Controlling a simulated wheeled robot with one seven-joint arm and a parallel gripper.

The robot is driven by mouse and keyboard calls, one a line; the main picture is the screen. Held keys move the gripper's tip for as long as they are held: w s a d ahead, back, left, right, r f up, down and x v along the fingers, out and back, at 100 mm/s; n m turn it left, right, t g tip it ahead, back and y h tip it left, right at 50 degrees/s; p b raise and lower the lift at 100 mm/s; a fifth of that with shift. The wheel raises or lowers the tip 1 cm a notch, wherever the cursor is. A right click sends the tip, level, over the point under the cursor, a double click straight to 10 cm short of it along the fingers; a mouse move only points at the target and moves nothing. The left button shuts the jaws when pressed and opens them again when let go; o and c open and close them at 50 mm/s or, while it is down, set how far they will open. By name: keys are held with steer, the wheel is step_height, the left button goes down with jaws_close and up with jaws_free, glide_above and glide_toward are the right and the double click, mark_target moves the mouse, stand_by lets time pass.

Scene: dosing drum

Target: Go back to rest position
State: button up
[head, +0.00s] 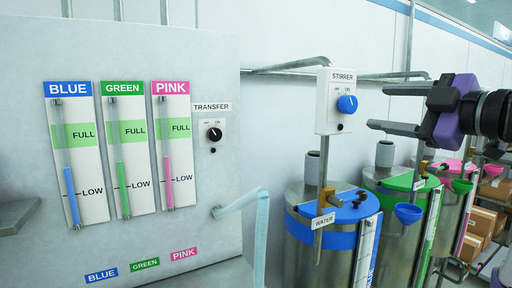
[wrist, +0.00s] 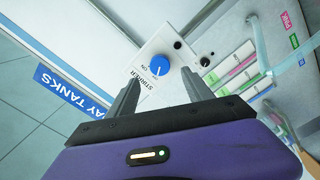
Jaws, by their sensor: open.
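My gripper (head: 380,107) is at the right in the head view, with its two fingers pointing left toward the white stirrer box (head: 330,112). The fingers are spread with nothing between them. The blue stirrer knob (head: 347,104) sits on the box, beyond the fingertips, and appears apart from them. In the wrist view my gripper (wrist: 163,88) shows open, with the blue knob (wrist: 162,65) ahead between the fingers. The knob's exact setting is too small to tell.
Steel drums with blue (head: 300,212), green (head: 385,184) and pink (head: 445,166) lids stand below at the right. A panel with level gauges (head: 122,150) and a black transfer knob (head: 215,134) is at the left. Pipes (head: 290,66) run along the wall. Shelved boxes (head: 482,220) stand far right.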

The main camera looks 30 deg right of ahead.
steer(key=s+d+r+m+t+h, duration=0.2)
steer(key=d+r+m+t+h, duration=0.1)
steer(key=r+m+t, duration=0.25)
steer(key=s+a+f+m+g+h, duration=0.15)
steer(key=f+m, duration=0.25)
steer(key=f, duration=0.6)
steer(key=s+a+f+m+h, duration=0.1)
steer(key=a+f+m+h, duration=0.25)
steer(key=f, duration=0.65)
steer(key=s+a+f+m+g+h, duration=0.15)
steer(key=f+m, duration=0.35)
steer(key=f, duration=0.5)
steer(key=s+a+f+n+g+y, duration=0.5)
steer(key=s+a+f+y, duration=0.4)
steer(key=s+a+f, duration=1.3)
steer(key=s+f+n, duration=0.1)
steer(key=s+f, duration=0.2)
steer(key=shift+s+f+g, duration=0.15)
steer(key=shift+s+g, duration=0.1)
steer(key=shift+g, duration=0.1)
